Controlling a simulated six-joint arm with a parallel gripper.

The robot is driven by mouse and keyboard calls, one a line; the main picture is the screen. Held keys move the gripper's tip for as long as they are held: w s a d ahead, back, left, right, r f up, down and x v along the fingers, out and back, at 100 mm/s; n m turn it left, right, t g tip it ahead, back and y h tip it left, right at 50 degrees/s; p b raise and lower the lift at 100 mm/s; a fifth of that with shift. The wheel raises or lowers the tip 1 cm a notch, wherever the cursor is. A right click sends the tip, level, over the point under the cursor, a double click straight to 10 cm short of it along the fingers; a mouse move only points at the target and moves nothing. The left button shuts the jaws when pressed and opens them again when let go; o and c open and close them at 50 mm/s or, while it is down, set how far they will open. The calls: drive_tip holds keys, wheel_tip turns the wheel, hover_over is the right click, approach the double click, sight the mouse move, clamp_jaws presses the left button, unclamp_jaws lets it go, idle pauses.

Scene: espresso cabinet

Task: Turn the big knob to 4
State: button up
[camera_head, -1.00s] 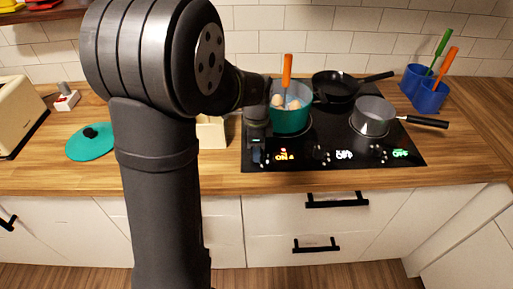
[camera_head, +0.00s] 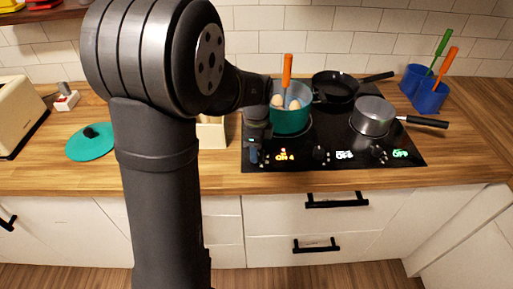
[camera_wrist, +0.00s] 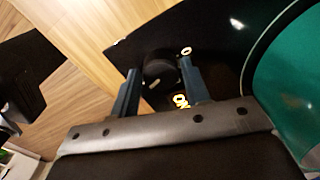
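The big knob (camera_wrist: 160,72) is round and black with a short white mark. It shows in the wrist view near the front left corner of the black cooktop (camera_head: 330,165). My gripper (camera_wrist: 160,68) has its two blue-grey fingers on either side of the knob. The fingers look open, with narrow gaps beside the knob. In the head view my gripper (camera_head: 254,152) points down at the cooktop's front left, and it hides the knob there. The lit display (camera_head: 285,156) beside it reads ON 4; part of it shows in the wrist view (camera_wrist: 181,101).
A teal pot (camera_head: 291,121) with eggs and an orange-handled utensil stands just behind my gripper. A black pan (camera_head: 336,88) and a grey saucepan (camera_head: 373,115) are on the cooktop. Two other displays read OFF. A teal lid (camera_head: 90,146) lies on the counter at left.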

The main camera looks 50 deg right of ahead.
drive_tip(key=shift+o, duration=1.3)
wheel_tip(320, 180, up, 17)
drive_tip(key=shift+r, duration=0.2)
drive_tip(key=shift+f, duration=0.15)
wheel_tip(320, 180, down, 17)
drive_tip(key=shift+f, duration=0.1)
idle(0.4)
